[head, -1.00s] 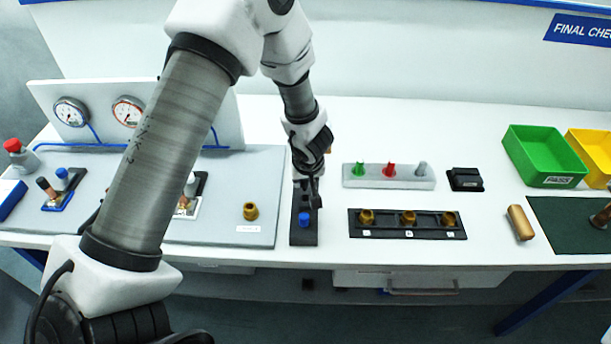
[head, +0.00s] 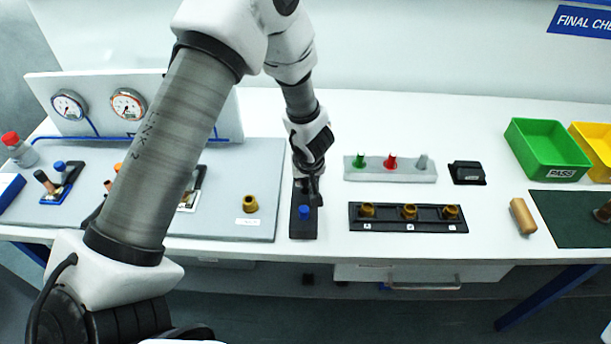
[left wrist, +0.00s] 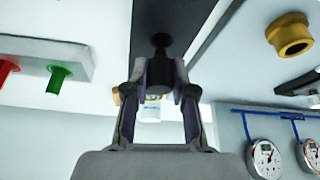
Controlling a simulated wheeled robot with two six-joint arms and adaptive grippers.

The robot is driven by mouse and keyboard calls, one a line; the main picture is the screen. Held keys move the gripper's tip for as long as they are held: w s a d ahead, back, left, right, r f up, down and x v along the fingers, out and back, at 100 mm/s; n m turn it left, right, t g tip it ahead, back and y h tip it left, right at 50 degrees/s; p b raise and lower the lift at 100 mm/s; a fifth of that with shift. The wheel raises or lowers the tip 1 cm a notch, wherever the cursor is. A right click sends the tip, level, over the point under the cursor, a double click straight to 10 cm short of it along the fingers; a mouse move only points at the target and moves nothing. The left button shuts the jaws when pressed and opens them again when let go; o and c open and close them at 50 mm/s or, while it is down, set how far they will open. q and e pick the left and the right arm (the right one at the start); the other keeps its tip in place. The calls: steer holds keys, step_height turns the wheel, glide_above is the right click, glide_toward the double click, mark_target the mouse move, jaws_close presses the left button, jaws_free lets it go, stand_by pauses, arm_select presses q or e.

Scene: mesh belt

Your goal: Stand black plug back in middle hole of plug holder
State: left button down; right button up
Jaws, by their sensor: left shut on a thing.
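The plug holder (head: 302,232) is a narrow dark block near the table's front, with a blue plug (head: 305,211) standing at its near end. My left gripper (head: 314,192) points down over the holder, just behind the blue plug. In the left wrist view the gripper (left wrist: 162,75) is shut on the black plug (left wrist: 159,41), whose dark rounded end shows beyond the fingertips against the dark holder (left wrist: 205,12). The middle hole is hidden, and I cannot tell whether the plug is in it or above it. My right gripper is not in view.
Right of the holder are a black rack (head: 385,227) with brass fittings and a grey block (head: 390,175) with green, red and grey plugs. A grey panel (head: 222,226) with a brass fitting lies close on the left. Gauges (head: 128,104) stand behind.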

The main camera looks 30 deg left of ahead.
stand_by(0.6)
arm_select(q)
steer(key=shift+p, duration=0.3)
steer(key=shift+r, duration=0.1)
stand_by(0.3)
steer(key=shift+p, duration=0.3)
steer(key=shift+f+b, duration=0.75)
steer(key=shift+f, duration=0.55)
steer(key=c, duration=0.9)
jaws_free()
